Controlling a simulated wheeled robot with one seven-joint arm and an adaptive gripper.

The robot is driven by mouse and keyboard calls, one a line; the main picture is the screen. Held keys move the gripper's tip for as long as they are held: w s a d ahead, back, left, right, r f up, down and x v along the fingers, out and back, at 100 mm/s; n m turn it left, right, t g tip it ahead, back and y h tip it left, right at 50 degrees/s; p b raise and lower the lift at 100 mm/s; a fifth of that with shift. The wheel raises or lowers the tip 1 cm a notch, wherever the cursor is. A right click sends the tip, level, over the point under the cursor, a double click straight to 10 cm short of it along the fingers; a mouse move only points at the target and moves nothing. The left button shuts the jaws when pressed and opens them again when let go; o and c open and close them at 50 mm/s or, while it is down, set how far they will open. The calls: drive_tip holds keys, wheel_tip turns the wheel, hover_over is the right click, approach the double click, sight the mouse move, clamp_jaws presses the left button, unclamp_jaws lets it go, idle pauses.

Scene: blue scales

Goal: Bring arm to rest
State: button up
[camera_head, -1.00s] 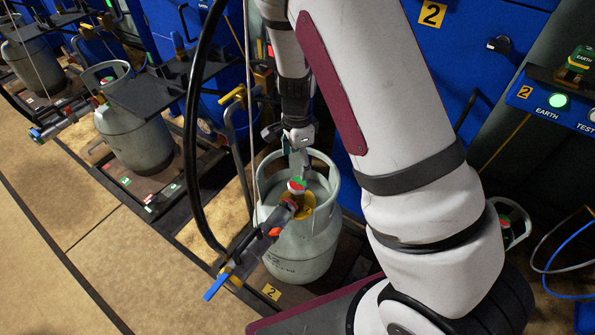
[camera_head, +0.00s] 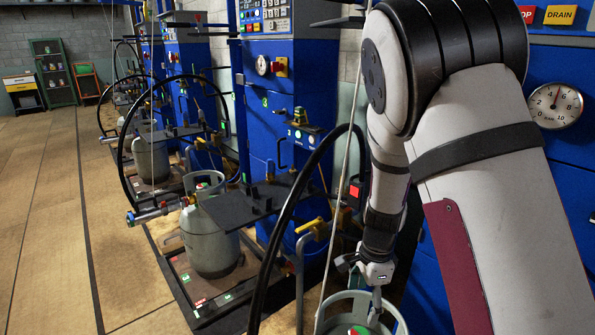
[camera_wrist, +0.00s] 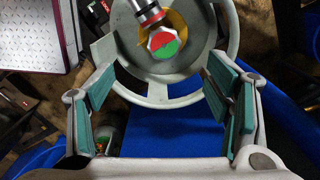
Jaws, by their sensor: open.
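My gripper (camera_head: 374,300) hangs at the lower right of the head view, pointing down over a grey-green gas cylinder (camera_head: 340,299), of which only the top shows there. The cylinder's ring-shaped collar (camera_wrist: 157,100) is beyond the fingers in that view. Its valve, with a red-and-green disc (camera_wrist: 164,45), is inside the collar, and a hose coupling (camera_wrist: 146,10) joins it from above. I cannot tell the exact gap between fingertips and cylinder.
A blue cabinet (camera_head: 272,145) stands close behind my arm. A black hose (camera_head: 290,205) arcs up just left of my gripper. Another cylinder (camera_head: 208,245) stands on a scale platform to the left, beneath a dark shelf (camera_head: 243,203). The floor (camera_head: 45,210) at far left is clear.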

drive_tip(key=s+a+r+n+y, duration=0.1)
drive_tip(key=s+r+n, duration=0.4)
drive_tip(key=r, duration=0.4)
drive_tip(key=s+a+r+n+y, duration=0.1)
drive_tip(key=s+a+r+n, duration=0.15)
drive_tip(key=s+r, duration=0.6)
drive_tip(key=s+d+r+n+h, duration=0.1)
drive_tip(key=s+d+r+n, duration=0.15)
drive_tip(key=s, duration=0.35)
drive_tip(key=s+d+r+n+t+h, duration=0.1)
drive_tip(key=s+r+n, duration=0.1)
drive_tip(key=s+n, duration=0.3)
drive_tip(key=s+d+r+n+h, duration=0.1)
drive_tip(key=s+r+n, duration=0.1)
drive_tip(key=s, duration=0.5)
wheel_tip(320, 180, up, 19)
drive_tip(key=t+p, duration=0.3)
drive_tip(key=p, duration=1.4)
drive_tip(key=shift+y+p, duration=0.3)
drive_tip(key=shift+p, duration=0.05)
